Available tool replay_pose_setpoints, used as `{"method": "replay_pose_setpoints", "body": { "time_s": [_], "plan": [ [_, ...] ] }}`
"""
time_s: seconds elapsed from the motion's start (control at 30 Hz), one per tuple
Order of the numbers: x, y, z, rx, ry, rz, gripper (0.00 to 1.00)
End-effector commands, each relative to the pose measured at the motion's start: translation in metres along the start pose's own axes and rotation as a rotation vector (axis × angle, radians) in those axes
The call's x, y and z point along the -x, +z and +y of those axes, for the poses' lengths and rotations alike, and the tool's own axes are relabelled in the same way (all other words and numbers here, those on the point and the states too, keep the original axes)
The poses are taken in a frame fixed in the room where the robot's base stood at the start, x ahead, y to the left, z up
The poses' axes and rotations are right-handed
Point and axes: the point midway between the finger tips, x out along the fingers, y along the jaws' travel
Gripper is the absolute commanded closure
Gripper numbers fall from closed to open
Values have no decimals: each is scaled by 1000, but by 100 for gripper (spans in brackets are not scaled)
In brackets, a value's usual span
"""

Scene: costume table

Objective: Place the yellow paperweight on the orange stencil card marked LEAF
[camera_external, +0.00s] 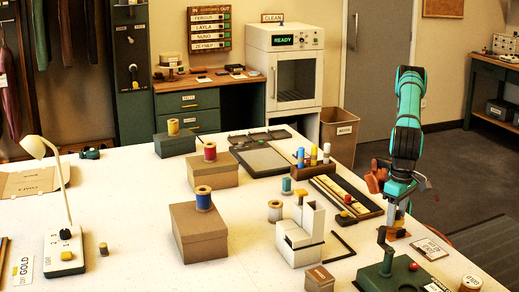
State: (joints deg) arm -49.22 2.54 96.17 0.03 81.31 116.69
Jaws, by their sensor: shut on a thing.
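My teal arm reaches down at the right side of the white table, and my gripper (398,226) is low over the tabletop near its right edge. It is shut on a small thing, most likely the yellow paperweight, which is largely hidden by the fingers. A small orange-brown patch (396,235) shows right under the gripper; I cannot tell whether it is the orange LEAF card, and no LEAF marking is readable. A pale lettered card (433,249) lies just right of the gripper.
A dark green stand (395,276) with a lever is in front of my gripper. A red ball (413,266) is beside it. A dark tray (346,200) and a white stepped block (300,238) lie to the left. Spool-topped boxes (199,233) stand further left.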

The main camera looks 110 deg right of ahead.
Motion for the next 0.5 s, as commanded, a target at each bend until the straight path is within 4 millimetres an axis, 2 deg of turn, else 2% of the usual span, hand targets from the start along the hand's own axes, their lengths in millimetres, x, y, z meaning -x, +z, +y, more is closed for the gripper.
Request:
{"method": "replay_pose_setpoints", "body": {
  "time_s": [0.2, 0.5],
  "plan": [
    [-26, 0, 0, 0, 1, 0, 85],
    [-28, 0, 0, 0, 0, 0, 85]
  ]
}}
